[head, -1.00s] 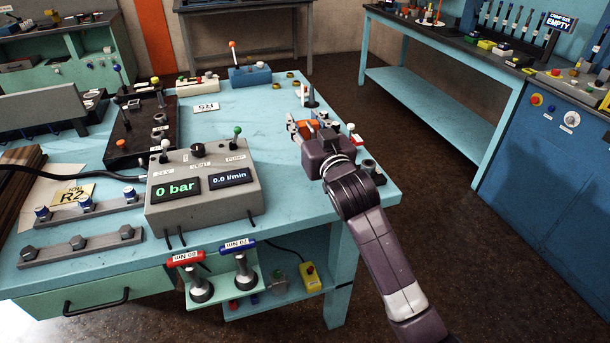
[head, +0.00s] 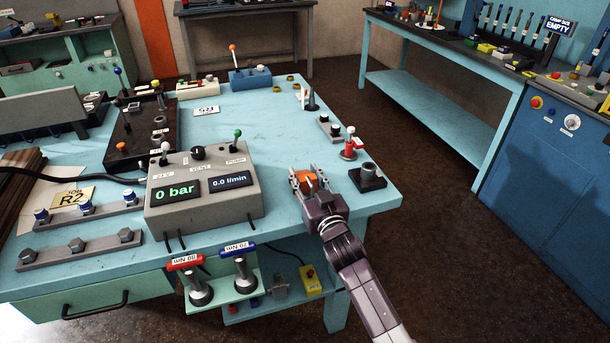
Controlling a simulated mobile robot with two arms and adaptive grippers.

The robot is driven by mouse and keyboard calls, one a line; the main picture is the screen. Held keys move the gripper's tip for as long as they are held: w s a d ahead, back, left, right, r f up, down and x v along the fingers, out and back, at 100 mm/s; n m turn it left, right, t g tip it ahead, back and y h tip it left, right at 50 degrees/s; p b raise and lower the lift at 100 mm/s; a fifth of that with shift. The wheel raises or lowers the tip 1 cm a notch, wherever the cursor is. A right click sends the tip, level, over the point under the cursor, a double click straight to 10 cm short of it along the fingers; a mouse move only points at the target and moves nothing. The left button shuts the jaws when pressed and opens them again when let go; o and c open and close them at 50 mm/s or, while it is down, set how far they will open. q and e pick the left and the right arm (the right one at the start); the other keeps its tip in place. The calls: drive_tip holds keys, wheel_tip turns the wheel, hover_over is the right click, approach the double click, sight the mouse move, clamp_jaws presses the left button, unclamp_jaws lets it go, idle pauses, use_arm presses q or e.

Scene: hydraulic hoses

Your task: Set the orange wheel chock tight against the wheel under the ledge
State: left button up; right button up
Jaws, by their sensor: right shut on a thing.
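My right gripper (head: 304,174) is shut on the orange wheel chock (head: 306,182), near the front right of the light blue bench top. The chock shows between the fingers and is partly hidden by them. I cannot tell whether it touches the bench or is held just above it. No wheel and no ledge over a wheel can be made out in the head view. My left gripper is not in view.
On the bench (head: 255,115), the grey pressure box (head: 205,190) stands left of my gripper. A red valve (head: 350,145) and a black block with a cylinder (head: 368,177) stand to its right. The bench middle behind the gripper is clear.

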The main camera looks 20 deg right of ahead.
drive_tip(key=shift+r, duration=0.1)
drive_tip(key=o, duration=0.9)
drive_tip(key=shift+f, duration=0.2)
drive_tip(key=o, duration=0.5)
drive_tip(key=shift+r, duration=0.1)
